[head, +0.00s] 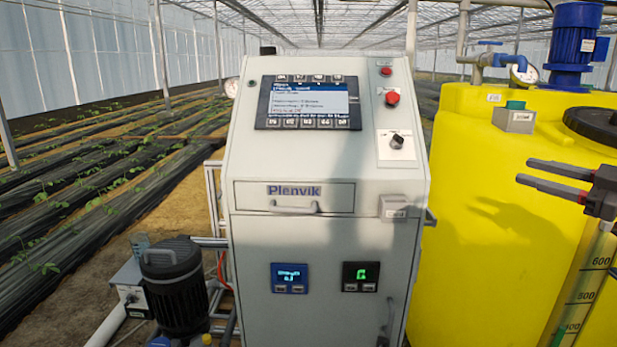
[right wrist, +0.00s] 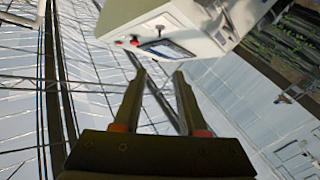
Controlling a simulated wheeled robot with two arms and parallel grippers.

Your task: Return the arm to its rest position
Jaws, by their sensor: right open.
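My right gripper (head: 553,179) is at the right edge of the head view, in front of the yellow tank. Its two dark fingers point left and stand apart, with nothing between them. In the right wrist view the gripper (right wrist: 155,82) is also open and empty, with the control cabinet (right wrist: 170,22) beyond its fingertips and not touched. The same grey-white cabinet (head: 325,240) stands in the middle of the head view. My left gripper is in neither view.
The yellow tank (head: 480,230) with a blue motor (head: 574,45) fills the right side. A dark pump (head: 175,285) stands low at the left of the cabinet. The cabinet carries a screen (head: 308,102), a red button (head: 392,97) and a selector knob (head: 397,141). Planted rows lie at the left.

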